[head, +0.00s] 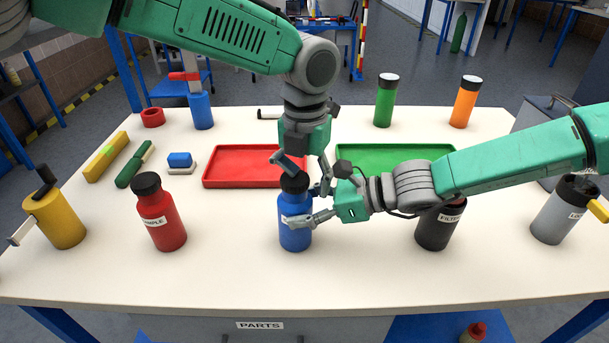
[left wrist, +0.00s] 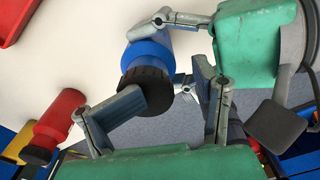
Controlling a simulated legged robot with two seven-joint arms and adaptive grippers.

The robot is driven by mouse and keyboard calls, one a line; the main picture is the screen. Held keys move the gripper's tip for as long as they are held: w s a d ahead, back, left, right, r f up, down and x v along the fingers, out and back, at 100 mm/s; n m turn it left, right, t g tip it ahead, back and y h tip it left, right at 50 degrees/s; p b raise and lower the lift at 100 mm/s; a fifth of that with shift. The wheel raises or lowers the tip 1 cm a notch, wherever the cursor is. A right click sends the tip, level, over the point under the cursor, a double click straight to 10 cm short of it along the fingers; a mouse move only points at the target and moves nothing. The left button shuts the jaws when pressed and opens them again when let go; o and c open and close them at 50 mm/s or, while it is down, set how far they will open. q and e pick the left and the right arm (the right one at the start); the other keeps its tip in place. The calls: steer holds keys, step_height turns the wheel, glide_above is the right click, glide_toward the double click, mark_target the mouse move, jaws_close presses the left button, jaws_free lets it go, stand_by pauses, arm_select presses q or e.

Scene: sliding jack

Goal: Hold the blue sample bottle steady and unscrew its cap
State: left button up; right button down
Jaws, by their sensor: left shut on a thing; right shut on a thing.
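The blue sample bottle (head: 295,236) stands upright on the table near the middle front, with a black cap (head: 294,183) on top. My left gripper (head: 303,172) comes down from above and is shut on the black cap. In the left wrist view its pads lie on either side of the cap (left wrist: 146,88). My right gripper (head: 304,206) reaches in from the right and is shut on the bottle's blue body, just below the cap. The blue body also shows in the left wrist view (left wrist: 146,52). The fingers hide parts of the cap and body.
A red bottle (head: 163,222) stands to the left and a black bottle (head: 437,230) to the right, under my right arm. A red tray (head: 254,185) and a green tray (head: 385,152) lie behind. The table front (head: 350,288) is clear.

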arm_select(q)
steer(key=shift+a, duration=0.2)
jaws_close()
arm_select(e)
steer(key=shift+a+f, duration=0.1)
steer(key=shift+a, duration=0.05)
arm_select(q)
steer(key=shift+w+a, duration=0.15)
steer(key=shift+a, duration=0.05)
steer(key=shift+r, duration=0.1)
arm_select(e)
steer(key=shift+c, duration=2.2)
jaws_free()
arm_select(q)
steer(key=shift+d, duration=0.15)
